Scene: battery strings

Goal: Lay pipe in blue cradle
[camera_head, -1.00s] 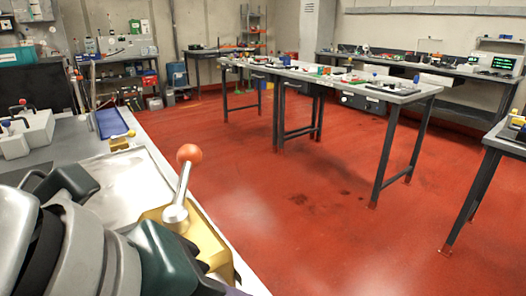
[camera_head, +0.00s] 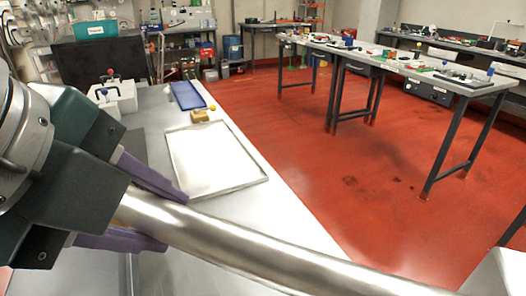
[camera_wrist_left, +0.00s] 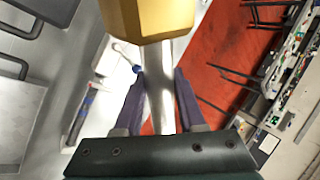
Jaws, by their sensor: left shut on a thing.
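My left gripper (camera_head: 165,215) has purple fingers closed on a bright metal pipe (camera_head: 290,250). In the head view the pipe runs from the fingers towards the lower right, close to the camera and above the bench. In the left wrist view, the gripper (camera_wrist_left: 160,105) has the metal shaft (camera_wrist_left: 158,95) between its fingers, and a gold block (camera_wrist_left: 148,18) is at the top of the picture. A blue tray-like piece (camera_head: 187,95) lies on the bench; I cannot tell whether it is the cradle. My right gripper is not in view.
A silver tray (camera_head: 262,178) lies empty on the bench. Behind it are a small yellow block (camera_head: 200,117) with a knob and a white fixture (camera_head: 122,97) with knobs. A long table (camera_head: 440,82) with small items stands across the red floor (camera_head: 300,140).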

